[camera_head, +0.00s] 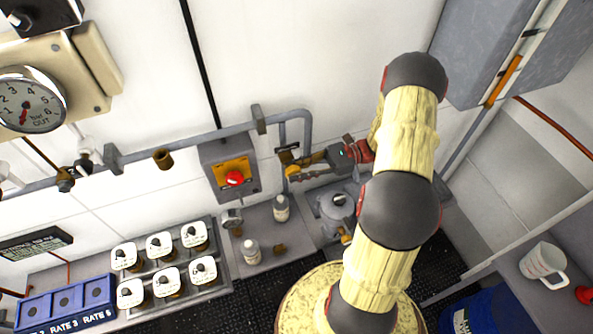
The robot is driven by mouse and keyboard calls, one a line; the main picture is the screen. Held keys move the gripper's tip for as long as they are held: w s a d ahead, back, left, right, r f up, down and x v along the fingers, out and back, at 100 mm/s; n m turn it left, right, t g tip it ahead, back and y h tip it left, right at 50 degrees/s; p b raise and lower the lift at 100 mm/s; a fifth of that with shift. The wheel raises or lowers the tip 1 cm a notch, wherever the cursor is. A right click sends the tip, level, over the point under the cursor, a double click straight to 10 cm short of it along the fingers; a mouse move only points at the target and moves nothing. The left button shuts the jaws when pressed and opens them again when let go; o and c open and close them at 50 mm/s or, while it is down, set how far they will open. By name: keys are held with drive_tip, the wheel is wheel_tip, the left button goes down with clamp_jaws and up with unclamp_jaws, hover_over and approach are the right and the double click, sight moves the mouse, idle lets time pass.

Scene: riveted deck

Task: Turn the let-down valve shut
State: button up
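A brass valve body (287,153) sits on the grey pipe by the white wall, centre right, below the pipe's bend. It is probably the let-down valve, but no label on it can be read. A small yellow piece (292,172) shows just below it. My gripper (302,165) reaches in from the right, its fingers pointing left at the valve. The fingertips are very close to the brass parts. Contact, the finger gap and the handle's angle are too small to make out.
A grey box with a red knob (234,179) is left of the valve. Below stand small bottles (281,208) and a grey lidded vessel (338,202). A pressure gauge (30,99) and labelled jars (160,246) are left. A mug (544,263) stands at right.

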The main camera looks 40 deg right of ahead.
drive_tip(key=shift+o, duration=0.4)
drive_tip(key=v, duration=1.2)
